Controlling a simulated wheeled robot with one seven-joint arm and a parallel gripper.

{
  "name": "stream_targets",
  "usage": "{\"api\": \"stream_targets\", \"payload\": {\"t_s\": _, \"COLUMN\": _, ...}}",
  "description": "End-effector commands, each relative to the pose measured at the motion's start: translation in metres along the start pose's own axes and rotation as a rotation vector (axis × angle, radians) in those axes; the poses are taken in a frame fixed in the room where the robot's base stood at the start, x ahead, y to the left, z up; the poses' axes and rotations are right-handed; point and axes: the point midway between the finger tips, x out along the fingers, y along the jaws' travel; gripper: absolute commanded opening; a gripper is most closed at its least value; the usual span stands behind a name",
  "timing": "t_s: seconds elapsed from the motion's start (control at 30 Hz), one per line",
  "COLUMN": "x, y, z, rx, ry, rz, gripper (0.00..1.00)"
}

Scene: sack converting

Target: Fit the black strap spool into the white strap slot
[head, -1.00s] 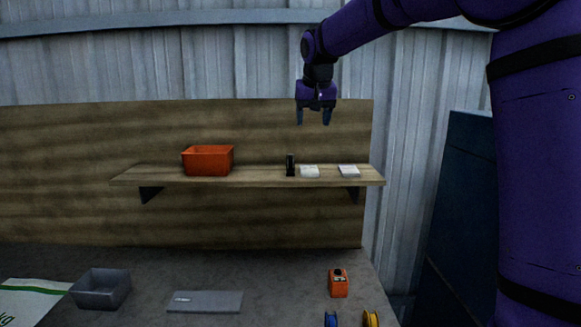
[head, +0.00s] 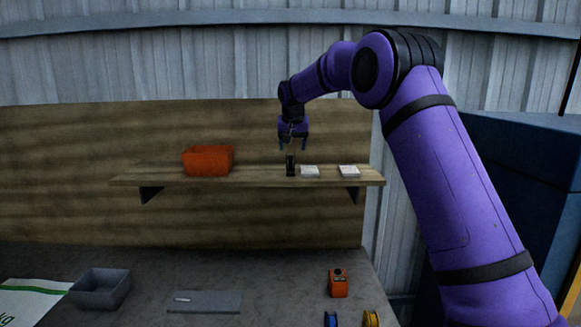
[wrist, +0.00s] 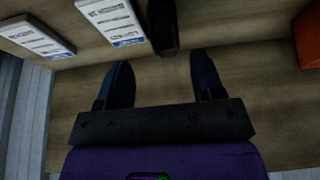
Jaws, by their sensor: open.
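The black strap spool (head: 290,166) stands upright on the wooden shelf, left of two white boxes; it shows at the top of the wrist view (wrist: 163,25). My gripper (head: 293,146) is open and empty, close above the spool. In the wrist view its two dark blue fingers (wrist: 162,75) stand apart, with the spool roughly in line with the gap and beyond the tips. I cannot make out a white strap slot in either view.
White labelled boxes (head: 310,171) (head: 349,171) stand right of the spool; an orange bin (head: 208,160) stands further left. On the bench are a grey tray (head: 101,288), a grey plate (head: 204,302), an orange device (head: 338,283) and blue (head: 331,319) and yellow (head: 371,318) spools.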

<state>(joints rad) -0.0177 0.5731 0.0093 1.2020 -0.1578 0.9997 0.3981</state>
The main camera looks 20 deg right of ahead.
Motion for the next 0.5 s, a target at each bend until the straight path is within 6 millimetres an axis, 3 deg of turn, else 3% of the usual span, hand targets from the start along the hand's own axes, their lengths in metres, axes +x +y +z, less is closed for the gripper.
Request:
{"api": "stream_targets", "payload": {"t_s": 0.27, "x": 0.021, "y": -0.002, "z": 0.001, "rx": 0.0, "ry": -0.001, "rz": 0.0, "gripper": 0.62}}
{"api": "stream_targets", "payload": {"t_s": 0.5, "x": 0.053, "y": -0.007, "z": 0.002, "rx": 0.001, "ry": -0.002, "rz": 0.0, "gripper": 0.62}}
